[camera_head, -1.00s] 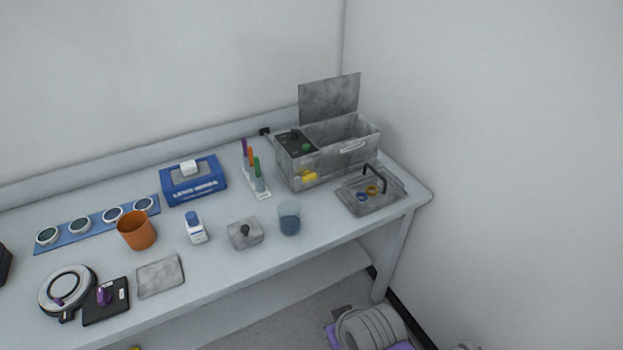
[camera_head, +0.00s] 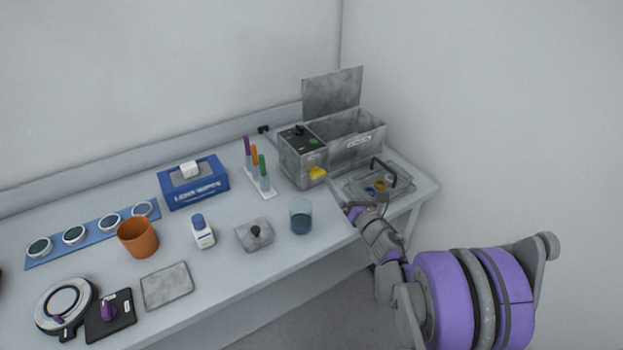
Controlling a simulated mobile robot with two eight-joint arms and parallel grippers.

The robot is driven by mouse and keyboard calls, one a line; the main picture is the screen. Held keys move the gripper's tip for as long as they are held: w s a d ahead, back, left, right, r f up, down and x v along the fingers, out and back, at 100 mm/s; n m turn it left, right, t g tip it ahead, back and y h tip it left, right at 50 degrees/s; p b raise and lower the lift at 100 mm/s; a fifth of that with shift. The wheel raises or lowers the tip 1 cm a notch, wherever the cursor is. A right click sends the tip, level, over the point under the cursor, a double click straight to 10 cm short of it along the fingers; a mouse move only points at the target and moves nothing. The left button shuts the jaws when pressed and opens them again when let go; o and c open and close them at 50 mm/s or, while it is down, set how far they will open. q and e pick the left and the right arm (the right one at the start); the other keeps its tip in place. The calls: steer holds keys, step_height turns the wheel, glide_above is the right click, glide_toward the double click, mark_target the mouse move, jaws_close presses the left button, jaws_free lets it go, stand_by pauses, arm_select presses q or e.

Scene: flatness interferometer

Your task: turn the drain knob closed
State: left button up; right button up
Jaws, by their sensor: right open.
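A yellow knob (camera_head: 317,173), which looks like the drain knob, sits low on the front of a grey tank unit (camera_head: 345,152) at the back right of the bench. Its exact turn angle is too small to tell. The tank's lid (camera_head: 333,92) stands raised behind it. My right gripper (camera_head: 350,205) is in front of the tank, to the right of and nearer than the knob, beside the wire-handled basket. It is open and apart from the knob. My left gripper is not in view.
The basket on its tray (camera_head: 374,184) is right of the knob, by my right arm. A beaker (camera_head: 300,216) and a rack of coloured pens (camera_head: 258,172) stand to the left. A blue wipes box (camera_head: 193,182) is farther left. Bench between beaker and tank is clear.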

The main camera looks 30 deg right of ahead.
mark_target(319, 175)
steer(key=f+n+y, duration=0.1)
steer(key=n, duration=0.1)
steer(key=f+n+y, duration=0.1)
steer(key=f+n, duration=0.2)
steer(key=n, duration=0.1)
steer(key=shift+w+a+f+y, duration=0.1)
steer(key=shift+w+f+y, duration=0.25)
steer(key=shift+y, duration=0.05)
steer(key=shift+w+n, duration=0.2)
steer(key=shift+n, duration=0.1)
steer(key=w, duration=0.3)
steer(key=w+p, duration=0.1)
steer(key=w, duration=0.3)
steer(key=w+a, duration=0.1)
steer(key=w, duration=0.2)
steer(key=shift+w, duration=0.15)
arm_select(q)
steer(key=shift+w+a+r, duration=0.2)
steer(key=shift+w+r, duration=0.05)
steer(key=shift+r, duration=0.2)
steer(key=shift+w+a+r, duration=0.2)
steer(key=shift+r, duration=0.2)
arm_select(e)
steer(key=c, duration=1.4)
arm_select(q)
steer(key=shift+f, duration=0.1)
arm_select(e)
steer(key=shift+o, duration=0.2)
